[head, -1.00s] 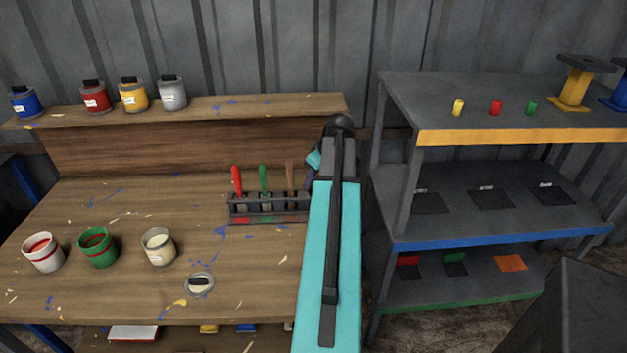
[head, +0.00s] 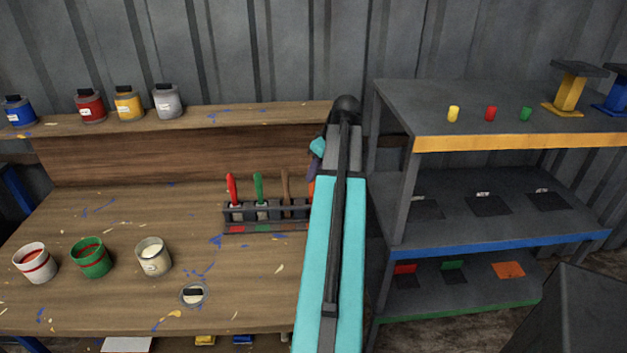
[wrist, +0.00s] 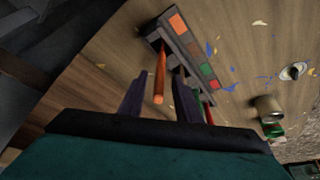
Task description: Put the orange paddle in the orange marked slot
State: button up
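The orange paddle (wrist: 160,72) stands with its handle up at the orange-marked end of the dark rack (wrist: 188,52). My gripper (wrist: 158,108) is open, its two dark purple fingers on either side of the handle, with gaps visible. In the head view my arm covers most of the gripper and that rack end; only an orange sliver (head: 311,187) shows. The rack (head: 235,214) on the bench also holds red (head: 232,187), green (head: 259,188) and brown (head: 285,185) handles. An orange marked patch (head: 509,270) lies on the lowest shelf at right.
Several paint cans stand on the bench (head: 120,295) and its upper ledge. The grey shelf unit (head: 395,225) stands right of my arm, with small coloured pegs on top. Red (head: 405,269) and green (head: 453,265) patches share the lowest shelf. A dark box (head: 575,315) stands front right.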

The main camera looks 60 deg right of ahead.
jog(key=shift+v, duration=2)
jog(key=shift+w, duration=0.1)
